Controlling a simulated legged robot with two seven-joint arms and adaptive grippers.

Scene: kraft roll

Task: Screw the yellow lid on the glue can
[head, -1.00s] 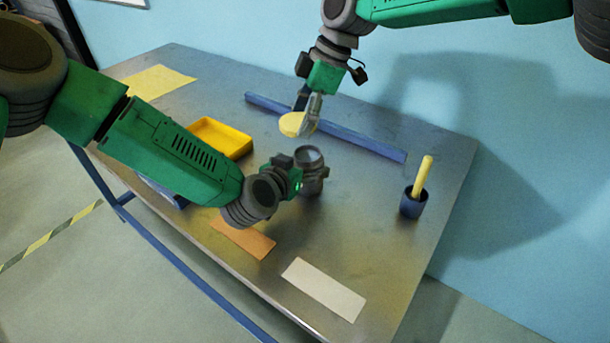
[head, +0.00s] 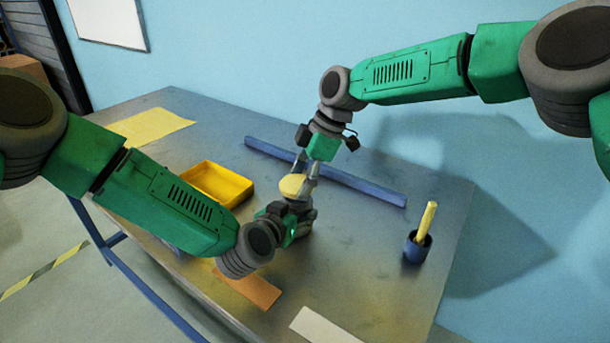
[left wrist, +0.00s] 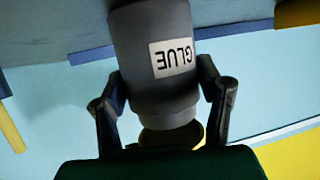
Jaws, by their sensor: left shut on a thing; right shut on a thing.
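The grey glue can (left wrist: 150,25) carries a white GLUE label and shows upside down in the left wrist view. My left gripper (left wrist: 160,95) is shut around it, one finger on each side. In the head view my left gripper (head: 293,218) hides most of the can, which stands on the table. The round yellow lid (head: 291,187) is at the can's mouth, held by my right gripper (head: 304,180), which is shut on it from above. The lid also shows in the left wrist view (left wrist: 170,136), at the can's top end. I cannot tell whether it is seated.
A yellow tray (head: 218,184) lies left of the can, and a blue bar (head: 350,180) runs behind it. A dark blue cup (head: 417,249) with a yellow stick stands at the right. An orange sheet (head: 247,287) and a white one (head: 325,327) lie in front.

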